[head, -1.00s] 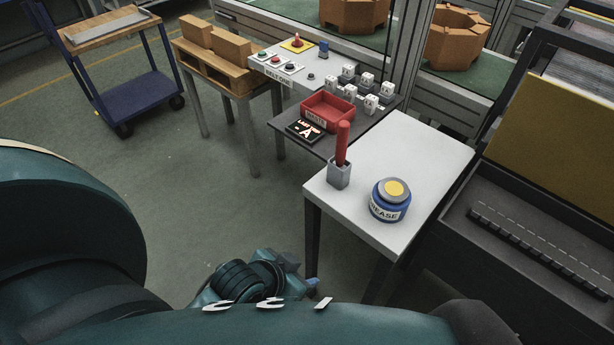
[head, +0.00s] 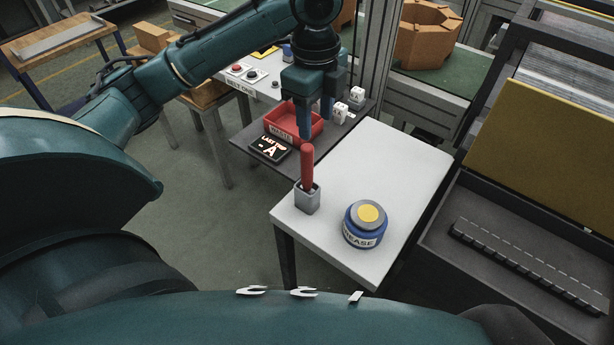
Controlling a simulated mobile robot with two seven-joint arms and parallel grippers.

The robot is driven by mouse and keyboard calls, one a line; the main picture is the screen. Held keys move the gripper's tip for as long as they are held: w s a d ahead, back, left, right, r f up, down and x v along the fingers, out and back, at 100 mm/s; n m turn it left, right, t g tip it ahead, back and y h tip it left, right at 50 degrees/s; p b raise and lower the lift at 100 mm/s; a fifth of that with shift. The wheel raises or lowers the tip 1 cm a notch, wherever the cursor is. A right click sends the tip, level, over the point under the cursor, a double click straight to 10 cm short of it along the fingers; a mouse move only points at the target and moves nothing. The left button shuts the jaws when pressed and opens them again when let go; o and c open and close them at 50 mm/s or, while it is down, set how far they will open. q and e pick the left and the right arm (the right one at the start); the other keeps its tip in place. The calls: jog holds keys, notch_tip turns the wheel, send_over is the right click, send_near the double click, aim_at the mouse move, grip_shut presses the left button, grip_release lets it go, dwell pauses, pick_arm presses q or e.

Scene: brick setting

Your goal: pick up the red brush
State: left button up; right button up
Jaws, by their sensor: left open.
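The red brush (head: 307,168) stands upright in a small grey square holder (head: 307,199) on the white table, near its left corner. Only its red upper part shows; its lower end is hidden in the holder. My left gripper (head: 316,124) points down with its fingers apart, just above or behind the brush's top in the picture. One fingertip meets the brush's top in the picture; I cannot tell whether they touch. My right gripper is out of view.
A blue grease tub (head: 365,225) stands right of the holder on the white table (head: 390,160). A dark machine with a yellow panel (head: 540,130) borders the right.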

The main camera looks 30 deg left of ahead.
aim_at(307, 147)
pick_arm(q)
jog(key=shift+a+r, duration=1)
jog(key=shift+r, duration=0.05)
notch_tip(307, 147, down, 7)
jog(key=shift+f, duration=0.1)
jog(key=shift+s+d+f, duration=0.15)
jog(key=shift+f, duration=1.15)
jog(key=shift+s+d+f, duration=0.1)
jog(key=shift+d+f, duration=0.05)
jog(key=shift+f, duration=1.1)
grip_shut()
